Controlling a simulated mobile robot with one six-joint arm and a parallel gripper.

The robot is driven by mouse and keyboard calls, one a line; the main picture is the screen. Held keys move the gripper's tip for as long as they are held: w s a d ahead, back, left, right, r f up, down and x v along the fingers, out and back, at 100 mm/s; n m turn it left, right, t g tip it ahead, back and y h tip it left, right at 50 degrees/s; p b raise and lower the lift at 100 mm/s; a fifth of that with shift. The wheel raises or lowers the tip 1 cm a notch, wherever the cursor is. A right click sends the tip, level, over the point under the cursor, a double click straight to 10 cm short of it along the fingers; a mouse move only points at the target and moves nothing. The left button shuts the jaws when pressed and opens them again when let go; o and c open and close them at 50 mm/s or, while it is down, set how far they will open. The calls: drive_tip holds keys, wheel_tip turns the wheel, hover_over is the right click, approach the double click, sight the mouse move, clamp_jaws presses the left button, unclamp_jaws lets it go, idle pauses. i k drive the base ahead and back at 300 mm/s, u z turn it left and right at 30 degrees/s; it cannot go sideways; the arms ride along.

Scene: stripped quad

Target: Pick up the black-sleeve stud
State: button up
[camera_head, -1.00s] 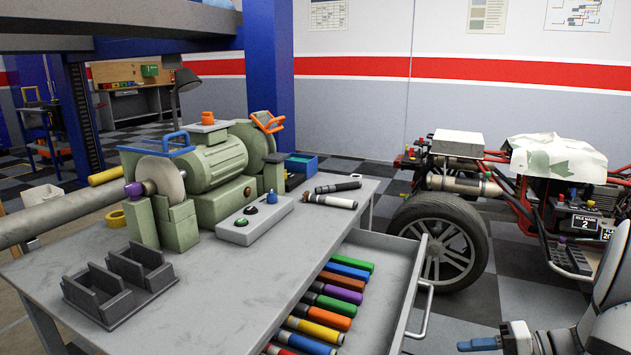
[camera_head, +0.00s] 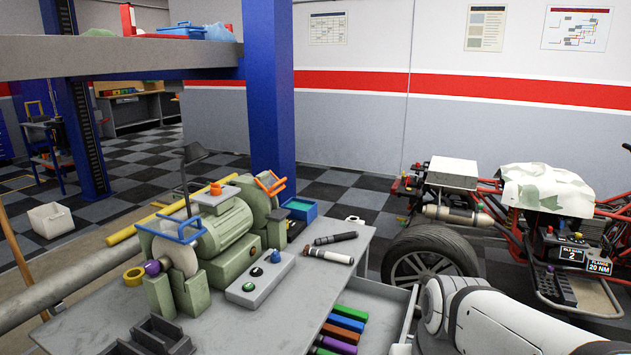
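The black-sleeve stud (camera_head: 335,238) lies on the grey bench top near its right edge, with a mostly dark body and a lighter band. A second stud with a pale sleeve and darker ends (camera_head: 328,256) lies just in front of it, apart from it. My white arm fills the lower right of the view, to the right of the bench and in front of the drawer's right side. My gripper is out of view. Nothing covers the two studs.
A green bench grinder (camera_head: 225,228) and a grey switch box (camera_head: 260,280) stand left of the studs. Below, an open drawer (camera_head: 385,298) holds several coloured tools. A blue tray (camera_head: 299,208) is behind. A wheeled red-framed vehicle (camera_head: 510,215) stands to the right.

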sight(354, 234)
drive_tip(key=u, duration=1.2)
drive_tip(key=k, duration=1.15)
drive_tip(key=z, duration=0.9)
drive_tip(key=i, duration=1)
drive_tip(key=z, duration=0.1)
